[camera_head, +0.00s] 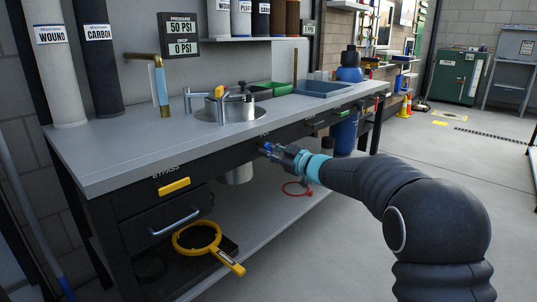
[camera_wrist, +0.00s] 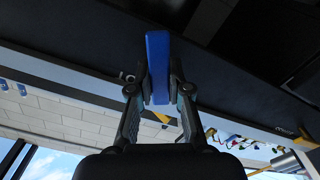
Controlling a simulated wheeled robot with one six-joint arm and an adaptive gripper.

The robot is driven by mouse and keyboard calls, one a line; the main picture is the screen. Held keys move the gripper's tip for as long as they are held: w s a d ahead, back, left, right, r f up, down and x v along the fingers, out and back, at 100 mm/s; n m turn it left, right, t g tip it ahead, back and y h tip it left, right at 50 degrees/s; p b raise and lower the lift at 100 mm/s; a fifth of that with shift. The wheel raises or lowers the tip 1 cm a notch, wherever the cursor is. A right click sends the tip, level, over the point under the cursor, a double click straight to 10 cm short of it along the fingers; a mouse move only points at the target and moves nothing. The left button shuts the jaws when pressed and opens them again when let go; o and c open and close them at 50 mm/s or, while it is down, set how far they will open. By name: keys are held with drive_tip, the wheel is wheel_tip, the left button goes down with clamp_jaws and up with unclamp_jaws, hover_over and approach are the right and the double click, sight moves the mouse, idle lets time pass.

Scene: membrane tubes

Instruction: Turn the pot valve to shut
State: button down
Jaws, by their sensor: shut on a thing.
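The pot valve's blue handle (camera_head: 266,147) is at the dark front panel of the workbench, below a small label that is hard to read. In the wrist view the blue handle (camera_wrist: 158,60) is a flat bar running up and down the picture. My gripper (camera_head: 274,150) is at the panel, with its fingers shut on the handle. In the wrist view my gripper (camera_wrist: 160,88) has one finger on each side of the bar. The fingers partly hide the handle in the head view. A round metal pot (camera_head: 232,108) is set into the benchtop above.
A yellow handle (camera_head: 174,187) under the word BYPASS is to the left on the front panel. A yellow ring-shaped tool (camera_head: 198,238) is on the lower shelf. The floor (camera_head: 430,170) to the right is clear.

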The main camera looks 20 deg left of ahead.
drive_tip(key=n, duration=0.2)
drive_tip(key=n+b, duration=0.1)
drive_tip(key=n, duration=0.1)
drive_tip(key=n+b, duration=0.1)
drive_tip(key=n, duration=0.1)
drive_tip(key=shift+w+d+r, duration=0.1)
drive_tip(key=shift+w+r, duration=0.15)
drive_tip(key=shift+w, duration=0.05)
drive_tip(key=n, duration=0.3)
drive_tip(key=r+n+b, duration=0.1)
drive_tip(key=n, duration=0.2)
drive_tip(key=shift+w, duration=0.1)
drive_tip(key=shift+n, duration=0.4)
drive_tip(key=c, duration=1.1)
unclamp_jaws()
drive_tip(key=shift+d, duration=0.15)
drive_tip(key=v, duration=1.1)
drive_tip(key=shift+s+d, duration=0.2)
drive_tip(key=shift+d, duration=0.15)
